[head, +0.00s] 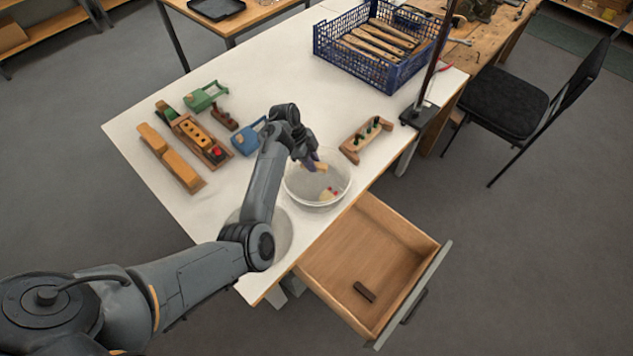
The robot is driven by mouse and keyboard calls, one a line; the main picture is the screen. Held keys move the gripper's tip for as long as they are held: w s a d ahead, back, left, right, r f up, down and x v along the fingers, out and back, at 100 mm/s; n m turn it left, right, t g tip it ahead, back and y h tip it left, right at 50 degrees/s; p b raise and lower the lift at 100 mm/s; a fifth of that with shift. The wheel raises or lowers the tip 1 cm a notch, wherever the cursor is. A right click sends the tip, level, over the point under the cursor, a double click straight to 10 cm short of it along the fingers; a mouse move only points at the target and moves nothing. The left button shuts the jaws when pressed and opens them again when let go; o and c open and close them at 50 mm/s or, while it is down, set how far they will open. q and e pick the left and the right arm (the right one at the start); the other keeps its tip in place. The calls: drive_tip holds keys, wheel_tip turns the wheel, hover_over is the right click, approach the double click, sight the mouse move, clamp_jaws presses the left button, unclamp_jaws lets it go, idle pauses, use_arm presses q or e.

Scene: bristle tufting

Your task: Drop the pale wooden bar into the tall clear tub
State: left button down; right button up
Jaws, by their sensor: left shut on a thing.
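My left gripper (312,159) is shut on a small pale wooden bar (320,167) and holds it above the mouth of the clear tub (341,194). Part of the bar is hidden by the fingers. The tub is round and whitish and stands near the table's front edge. Small red and yellowish pieces lie at its bottom. My right gripper is not in view.
A drawer (370,235) stands open below the tub, with a dark block (365,292) in it. A wooden holder (366,140) with dark pegs stands right of the tub. Wooden blocks and fixtures lie at left. A blue crate (352,67) of wooden-handled pieces stands at the back.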

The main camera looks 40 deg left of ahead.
use_arm(q)
drive_tip(key=c, duration=0.8)
unclamp_jaws()
drive_tip(key=p+v, duration=0.1)
drive_tip(key=v, duration=0.9)
drive_tip(key=shift+s+a+r, duration=0.1)
drive_tip(key=shift+r, duration=0.3)
